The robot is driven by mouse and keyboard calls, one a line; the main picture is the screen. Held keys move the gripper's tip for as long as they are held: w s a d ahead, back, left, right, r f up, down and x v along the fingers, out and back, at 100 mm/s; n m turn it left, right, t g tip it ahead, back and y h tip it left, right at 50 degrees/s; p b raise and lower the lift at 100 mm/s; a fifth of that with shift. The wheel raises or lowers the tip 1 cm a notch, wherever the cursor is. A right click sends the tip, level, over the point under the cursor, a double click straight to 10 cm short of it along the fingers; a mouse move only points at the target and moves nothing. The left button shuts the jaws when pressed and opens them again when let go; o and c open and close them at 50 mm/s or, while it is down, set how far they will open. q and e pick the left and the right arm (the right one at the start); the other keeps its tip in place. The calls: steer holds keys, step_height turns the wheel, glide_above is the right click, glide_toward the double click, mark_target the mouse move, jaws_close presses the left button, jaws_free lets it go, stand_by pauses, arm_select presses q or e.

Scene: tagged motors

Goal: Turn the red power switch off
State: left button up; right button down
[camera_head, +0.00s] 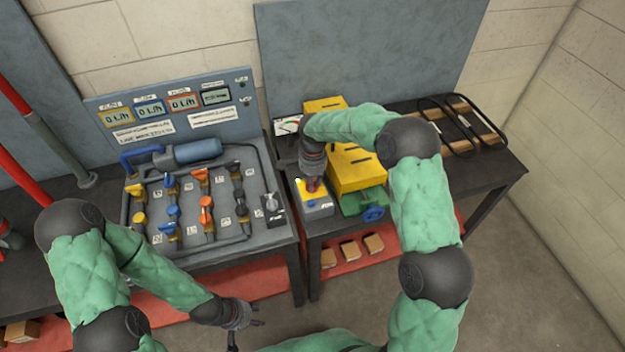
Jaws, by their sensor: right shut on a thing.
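The red power switch (313,185) shows as a small patch of red on top of a small yellow and grey box (318,206) on the right bench. My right gripper (312,178) reaches down onto it from above and is shut on it. The gripper hides most of the switch, so its position cannot be read. My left gripper (246,333) is low in front of the benches, empty, with its fingers apart.
A panel of pipes with coloured valves (205,215) and a blue motor (195,151) fills the left bench. A yellow machine (356,172) with a green vise (362,202) stands right of the switch box. Black belts (462,125) lie at the far right.

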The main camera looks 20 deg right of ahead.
steer(key=n+p, duration=0.1)
steer(key=n, duration=0.5)
steer(key=shift+w+d+p, duration=0.1)
steer(key=shift+p, duration=0.2)
steer(key=n+p, duration=0.1)
steer(key=n, duration=0.6)
steer(key=shift+w, duration=0.15)
steer(key=c, duration=1.1)
jaws_free()
step_height(320, 180, up, 12)
